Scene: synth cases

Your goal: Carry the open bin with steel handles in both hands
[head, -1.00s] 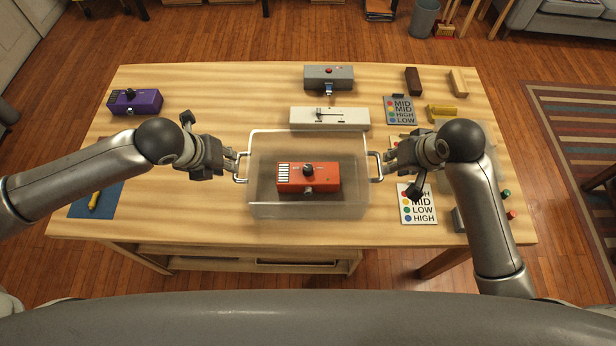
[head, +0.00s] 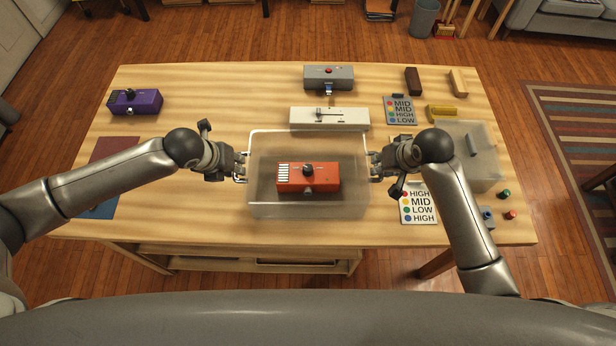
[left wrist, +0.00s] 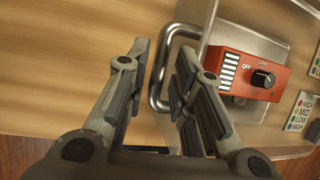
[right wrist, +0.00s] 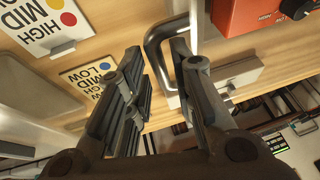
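The open clear bin (head: 262,205) stands on the table with an orange box (head: 325,178) with a black knob inside it. Its left steel handle (left wrist: 155,80) shows in the left wrist view, between the spread fingers of my left gripper (left wrist: 162,52), which is open. Its right steel handle (right wrist: 152,48) shows in the right wrist view, between the spread fingers of my right gripper (right wrist: 156,50), also open. In the head view, my left gripper (head: 241,167) and right gripper (head: 375,164) are at the bin's two ends and partly hide the handles.
A white box (head: 350,118) and a grey box (head: 345,76) stand behind the bin. A purple box (head: 135,102) is at far left. A label card (head: 420,207) and a clear panel (head: 485,180) lie right. Bare wood shows left of the bin.

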